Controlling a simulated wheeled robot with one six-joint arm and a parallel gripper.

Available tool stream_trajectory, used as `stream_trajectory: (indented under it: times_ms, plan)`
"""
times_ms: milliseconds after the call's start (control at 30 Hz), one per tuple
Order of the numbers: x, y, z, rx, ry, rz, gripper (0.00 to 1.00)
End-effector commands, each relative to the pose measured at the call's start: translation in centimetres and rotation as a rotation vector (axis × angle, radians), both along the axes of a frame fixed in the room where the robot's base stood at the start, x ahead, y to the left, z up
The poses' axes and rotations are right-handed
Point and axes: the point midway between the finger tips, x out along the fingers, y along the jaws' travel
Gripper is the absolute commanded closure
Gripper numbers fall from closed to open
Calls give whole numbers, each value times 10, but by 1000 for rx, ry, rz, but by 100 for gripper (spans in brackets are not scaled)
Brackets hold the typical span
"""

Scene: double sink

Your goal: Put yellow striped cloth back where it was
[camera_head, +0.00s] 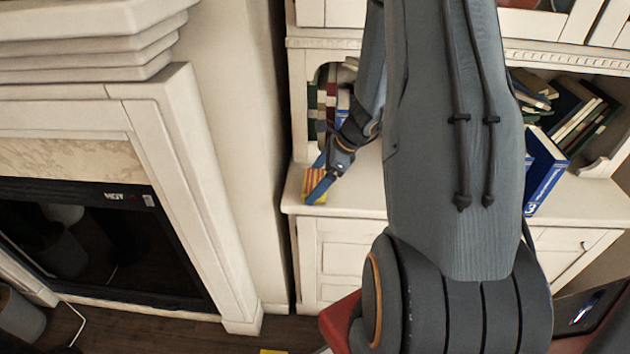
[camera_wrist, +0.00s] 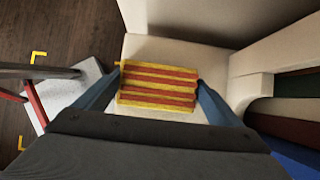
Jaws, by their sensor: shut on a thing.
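The yellow striped cloth (camera_wrist: 158,87), with yellow and red-orange stripes, lies between the two blue fingers of my gripper (camera_wrist: 158,88) in the wrist view. The fingers are shut on its left and right edges. In the head view the cloth (camera_head: 314,186) is at the left front corner of the white cabinet's top (camera_head: 362,190), with my gripper (camera_head: 322,180) at it. I cannot tell whether the cloth touches the top or is held just above it.
Upright books (camera_head: 328,105) stand on the shelf behind my gripper. A blue book (camera_head: 543,172) and several leaning books (camera_head: 580,110) are on the right. A white fireplace (camera_head: 160,150) stands to the left. The cabinet's front edge is close to the cloth.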

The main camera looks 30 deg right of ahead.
Motion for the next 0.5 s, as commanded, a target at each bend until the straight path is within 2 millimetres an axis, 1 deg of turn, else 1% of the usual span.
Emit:
stream_trajectory:
  times_ms: [33,100,367,500]
  plan:
    - [0,0,-2,0,0,0,9]
    - [0,0,-1,0,0,0,0]
    - [0,0,0,0,0,0,0]
    - [-1,-3,7,0,-2,-1,0]
